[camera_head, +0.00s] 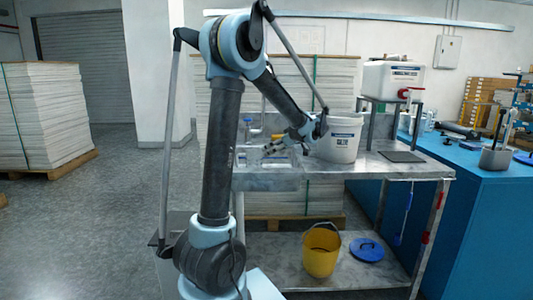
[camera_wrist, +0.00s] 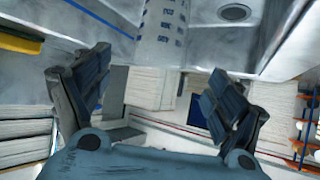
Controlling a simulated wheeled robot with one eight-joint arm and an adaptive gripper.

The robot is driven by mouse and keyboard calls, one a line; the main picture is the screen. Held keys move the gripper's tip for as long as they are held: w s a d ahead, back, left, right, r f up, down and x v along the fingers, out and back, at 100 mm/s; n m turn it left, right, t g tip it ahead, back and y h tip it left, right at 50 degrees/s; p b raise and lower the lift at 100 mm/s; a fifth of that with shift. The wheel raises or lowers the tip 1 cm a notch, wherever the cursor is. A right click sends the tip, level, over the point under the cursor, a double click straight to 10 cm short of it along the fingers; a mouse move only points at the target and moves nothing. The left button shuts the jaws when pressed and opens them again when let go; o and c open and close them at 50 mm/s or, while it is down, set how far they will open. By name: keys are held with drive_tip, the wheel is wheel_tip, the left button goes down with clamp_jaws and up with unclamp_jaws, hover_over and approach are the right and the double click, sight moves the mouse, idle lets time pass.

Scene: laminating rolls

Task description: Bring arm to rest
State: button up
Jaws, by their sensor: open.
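My gripper (camera_head: 272,150) is at the end of my arm, over the left part of the grey metal table (camera_head: 400,165), just left of a white bucket (camera_head: 338,140) with a dark label. In the wrist view my gripper (camera_wrist: 150,95) shows two dark padded fingers spread wide apart with nothing between them. My arm is raised and bent, its upper link upright and its forearm slanting down to the right. Part of the gripper's surroundings on the table is hidden by the arm.
A yellow bucket (camera_head: 321,250) and a blue lid (camera_head: 367,249) are on the lower shelf. A white container with a red tap (camera_head: 393,80) stands on a raised stand. A blue workbench (camera_head: 480,200) is at the right. Stacked sheets (camera_head: 45,115) stand at the left; the floor there is clear.

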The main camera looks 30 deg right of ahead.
idle(0.4)
drive_tip(key=w+a+f+g, duration=0.15)
drive_tip(key=a+g, duration=0.35)
drive_tip(key=a, duration=3)
drive_tip(key=s+a+f+m+g+h, duration=0.15)
drive_tip(key=s+a+f, duration=0.35)
drive_tip(key=s+a, duration=0.5)
drive_tip(key=s+f+m+g+h, duration=0.2)
drive_tip(key=s+f, duration=0.6)
drive_tip(key=s, duration=0.6)
drive_tip(key=shift+f+m+h, duration=0.35)
